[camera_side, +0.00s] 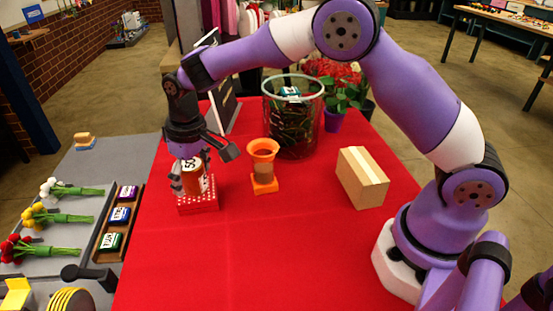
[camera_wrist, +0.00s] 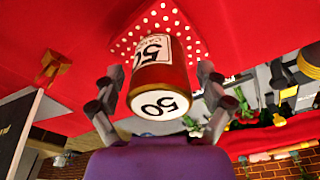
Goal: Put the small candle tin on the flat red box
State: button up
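The small candle tin (camera_side: 194,178) is amber-brown with a white label marked 50. In the side view it stands on the flat red box (camera_side: 198,206), which has white dots. The wrist view shows the tin (camera_wrist: 158,84) end-on, with the dotted box (camera_wrist: 188,30) beyond its far end. My gripper (camera_side: 191,183) points down around the tin. In the wrist view its fingers (camera_wrist: 160,78) are spread on both sides, with a visible gap between each finger and the tin. The contact line between tin and box is partly hidden.
An orange hourglass-shaped holder (camera_side: 263,166) stands just right of the box. A tray of small tins (camera_side: 107,240) and flowers lie on the grey table at left. The red cloth in front is clear.

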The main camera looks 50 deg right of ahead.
aim_at(194, 165)
jog(key=r, duration=0.7)
jog(key=s+r, duration=0.1)
jog(key=r, duration=0.3)
jog(key=shift+s+d+r, duration=0.1)
jog(key=shift+r, duration=0.05)
jog(key=s+d+r+m+t, duration=0.1)
jog(key=s+d+r, duration=0.2)
jog(key=s+d, duration=0.15)
jog(key=s+d+r+t, duration=0.1)
jog(key=s+d+r, duration=0.2)
jog(key=s, duration=0.3)
jog(key=s+d+f+m+t, duration=0.1)
jog(key=s+d+f+t, duration=0.1)
jog(key=s, duration=0.7)
notch_tip(194, 165, down, 2)
jog(key=shift+s+d+f, duration=0.1)
jog(key=shift+s+d, duration=0.2)
jog(key=shift+d, duration=0.35)
